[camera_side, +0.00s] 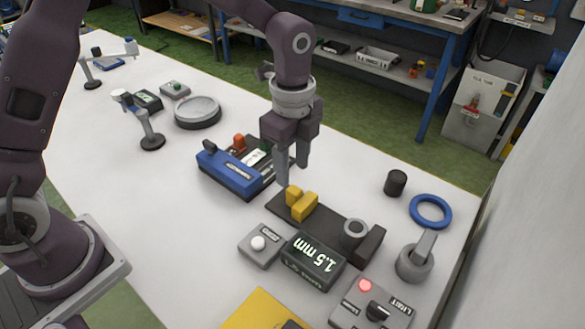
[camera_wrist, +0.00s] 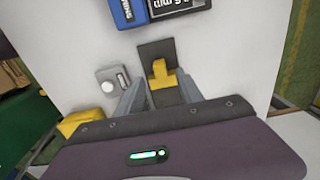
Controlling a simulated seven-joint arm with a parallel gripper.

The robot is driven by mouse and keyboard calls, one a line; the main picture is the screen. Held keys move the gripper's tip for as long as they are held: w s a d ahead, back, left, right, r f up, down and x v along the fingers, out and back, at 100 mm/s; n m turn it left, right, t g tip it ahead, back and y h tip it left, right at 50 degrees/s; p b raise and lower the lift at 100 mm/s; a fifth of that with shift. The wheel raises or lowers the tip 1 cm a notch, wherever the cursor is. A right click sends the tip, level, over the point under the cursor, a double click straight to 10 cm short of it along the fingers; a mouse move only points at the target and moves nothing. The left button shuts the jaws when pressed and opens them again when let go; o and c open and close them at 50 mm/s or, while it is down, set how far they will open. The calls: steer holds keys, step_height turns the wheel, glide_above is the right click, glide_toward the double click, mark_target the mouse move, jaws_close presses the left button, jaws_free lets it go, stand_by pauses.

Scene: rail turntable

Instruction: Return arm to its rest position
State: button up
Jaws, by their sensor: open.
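My gripper (camera_side: 291,168) hangs pointing down over the white table, fingers apart and empty. Its tips are close above the far end of a dark rail base (camera_side: 333,220) that carries a yellow block (camera_side: 300,204). In the wrist view, my gripper (camera_wrist: 160,92) shows its two grey fingers spread on either side of the yellow block (camera_wrist: 163,75). I cannot tell whether the fingers touch the block. My arm (camera_side: 290,55) reaches over the table from the top of the side view.
A blue box (camera_side: 228,175) stands left of my gripper. A display reading 1.5 mm (camera_side: 313,260), a button box (camera_side: 259,245), a lever (camera_side: 415,258), a blue ring (camera_side: 430,211) and a black cylinder (camera_side: 395,183) stand nearby. A round grey plate (camera_side: 198,112) lies farther back.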

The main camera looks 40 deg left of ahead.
steer(key=s+a+r+n+t, duration=0.2)
steer(key=s+a+r+n, duration=0.35)
steer(key=s+r, duration=0.25)
steer(key=s+a+r+n+t, duration=0.2)
steer(key=s+a+r+n, duration=0.2)
steer(key=s+r+n, duration=0.35)
steer(key=s+a+n+t, duration=0.1)
steer(key=s+n, duration=0.4)
steer(key=s, duration=0.3)
steer(key=shift+a+f+t, duration=0.15)
steer(key=shift+a+t, duration=0.05)
steer(key=shift+t, duration=0.1)
steer(key=shift+w, duration=0.1)
stand_by(1.2)
